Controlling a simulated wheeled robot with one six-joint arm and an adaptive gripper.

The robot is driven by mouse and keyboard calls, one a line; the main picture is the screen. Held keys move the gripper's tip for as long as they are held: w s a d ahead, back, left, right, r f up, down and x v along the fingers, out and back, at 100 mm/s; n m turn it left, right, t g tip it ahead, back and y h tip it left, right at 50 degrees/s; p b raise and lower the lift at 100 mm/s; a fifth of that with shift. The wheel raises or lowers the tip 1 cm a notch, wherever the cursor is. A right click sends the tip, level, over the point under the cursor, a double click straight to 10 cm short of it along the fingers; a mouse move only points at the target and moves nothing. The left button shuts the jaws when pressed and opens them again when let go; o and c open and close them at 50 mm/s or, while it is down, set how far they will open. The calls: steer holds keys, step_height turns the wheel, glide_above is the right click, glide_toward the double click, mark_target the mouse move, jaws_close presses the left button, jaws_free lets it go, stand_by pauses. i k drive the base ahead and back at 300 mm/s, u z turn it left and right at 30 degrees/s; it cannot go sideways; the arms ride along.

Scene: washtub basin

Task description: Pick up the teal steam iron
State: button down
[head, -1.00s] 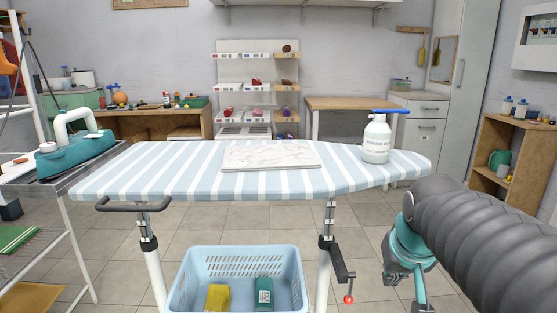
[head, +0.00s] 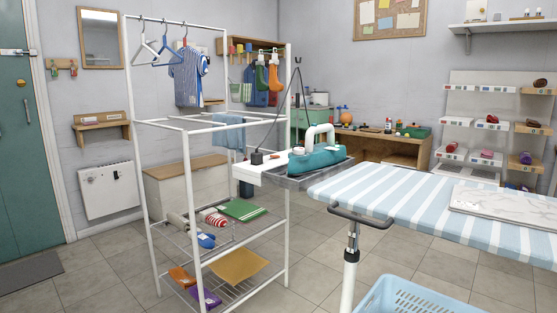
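The teal steam iron (head: 318,158) sits upright at the left end of the ironing board, near the middle of the head view. It has a teal body and a white arched handle (head: 320,133). It rests on a grey metal tray (head: 318,177) beside the board's striped top. My gripper is not in the head view now, so its state and its distance from the iron do not show.
The striped ironing board (head: 400,203) fills the right side, with a marble slab (head: 510,205) on it. A blue basket (head: 410,297) stands on the floor below. A white drying rack (head: 205,125) stands left of the iron. Tiled floor is open at the left.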

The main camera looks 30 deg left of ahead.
mark_target(316, 158)
steer(key=u, duration=1.05)
